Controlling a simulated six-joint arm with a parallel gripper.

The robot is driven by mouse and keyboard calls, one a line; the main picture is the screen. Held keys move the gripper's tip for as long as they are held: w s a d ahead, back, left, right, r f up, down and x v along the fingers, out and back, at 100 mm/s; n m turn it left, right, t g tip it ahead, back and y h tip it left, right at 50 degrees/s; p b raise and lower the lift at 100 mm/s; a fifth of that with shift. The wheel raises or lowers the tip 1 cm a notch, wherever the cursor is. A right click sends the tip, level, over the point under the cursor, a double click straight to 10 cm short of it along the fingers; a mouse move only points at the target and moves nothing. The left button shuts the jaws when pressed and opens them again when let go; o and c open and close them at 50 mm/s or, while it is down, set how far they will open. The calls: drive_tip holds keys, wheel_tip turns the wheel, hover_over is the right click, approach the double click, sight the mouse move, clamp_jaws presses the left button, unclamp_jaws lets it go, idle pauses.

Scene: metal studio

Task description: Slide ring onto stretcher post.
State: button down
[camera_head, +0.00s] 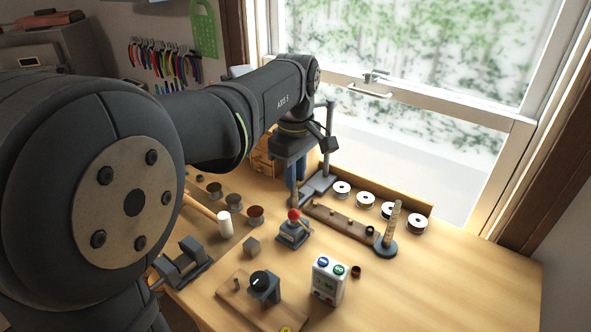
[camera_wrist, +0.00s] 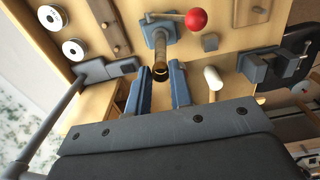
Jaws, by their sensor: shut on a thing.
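My gripper (camera_head: 293,190) points down over the bench, behind the stretcher in the head view. Its blue fingers (camera_wrist: 160,80) are shut on a small gold ring (camera_wrist: 160,73) near their tips. The ring is too small to make out in the head view. The stretcher (camera_head: 292,234) is a grey base with a lever and red ball. In the wrist view its base (camera_wrist: 158,30) lies beyond the fingers. A brownish post (camera_wrist: 160,56) lines up behind the ring there. Whether the ring is around the post or apart from it, I cannot tell.
A tapered stick (camera_head: 391,228) stands on a round base to the right. Behind are a pegged wooden strip (camera_head: 340,222), white spools (camera_head: 389,210) and a grey stand (camera_head: 326,150). A button box (camera_head: 327,279) and knob unit (camera_head: 262,288) stand in front. The right bench is clear.

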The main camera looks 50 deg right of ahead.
drive_tip(key=shift+f, duration=0.85)
drive_tip(key=c, duration=1.2)
unclamp_jaws()
wheel_tip(320, 180, up, 17)
drive_tip(key=shift+r, duration=0.2)
drive_tip(key=shift+f, duration=0.1)
wheel_tip(320, 180, down, 17)
drive_tip(key=shift+f, duration=0.15)
idle(0.5)
